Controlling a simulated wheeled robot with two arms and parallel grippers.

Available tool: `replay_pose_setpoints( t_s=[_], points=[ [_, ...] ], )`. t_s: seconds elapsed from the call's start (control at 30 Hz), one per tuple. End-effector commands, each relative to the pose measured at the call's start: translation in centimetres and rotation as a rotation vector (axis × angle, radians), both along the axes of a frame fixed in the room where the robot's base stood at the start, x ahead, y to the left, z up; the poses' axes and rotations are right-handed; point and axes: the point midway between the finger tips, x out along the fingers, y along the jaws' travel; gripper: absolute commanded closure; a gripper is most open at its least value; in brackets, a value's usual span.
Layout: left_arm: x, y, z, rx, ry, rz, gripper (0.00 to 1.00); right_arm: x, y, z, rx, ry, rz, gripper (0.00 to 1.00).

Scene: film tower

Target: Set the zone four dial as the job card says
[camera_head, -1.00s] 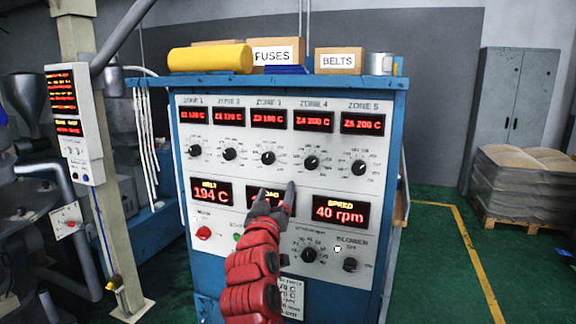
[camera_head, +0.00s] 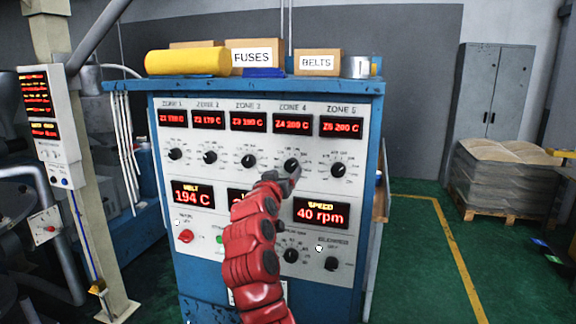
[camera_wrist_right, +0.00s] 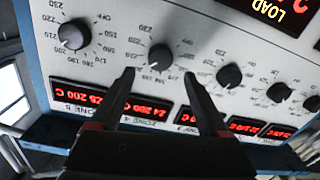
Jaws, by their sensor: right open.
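The zone four dial (camera_head: 292,166) is a black knob on the white panel, under the red display (camera_head: 292,123) that seems to read Z4 200 C. My right gripper (camera_head: 288,178), on its red arm, is just below and in front of that dial. In the right wrist view, upside down, the open fingers (camera_wrist_right: 159,78) point at the zone four dial (camera_wrist_right: 160,57). The dial lies just beyond and between the fingertips, apparently not gripped. The job card on the lower panel is mostly hidden behind my arm. My left gripper is not in view.
The zone three dial (camera_head: 249,161) and zone five dial (camera_head: 338,170) sit close on either side. Boxes and a yellow roll (camera_head: 187,62) lie on the cabinet. A pallet stack (camera_head: 508,178) stands right.

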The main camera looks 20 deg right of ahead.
Motion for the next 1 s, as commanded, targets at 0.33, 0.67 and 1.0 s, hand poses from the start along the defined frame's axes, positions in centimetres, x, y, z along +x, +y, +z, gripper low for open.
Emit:
replay_pose_setpoints(
  t_s=[0.33, 0.67, 1.0],
  points=[
    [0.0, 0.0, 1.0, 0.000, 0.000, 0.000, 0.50, 3.5, -2.2, 0.0, 0.002, 0.002, -0.001, 0.21],
    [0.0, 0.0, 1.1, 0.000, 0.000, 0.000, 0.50, 4.1, -2.6, -0.1, 0.003, 0.001, 0.001, 0.21],
    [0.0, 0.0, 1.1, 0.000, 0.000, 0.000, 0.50, 4.1, -2.5, -0.1, 0.001, 0.000, 0.001, 0.57]
  ],
)
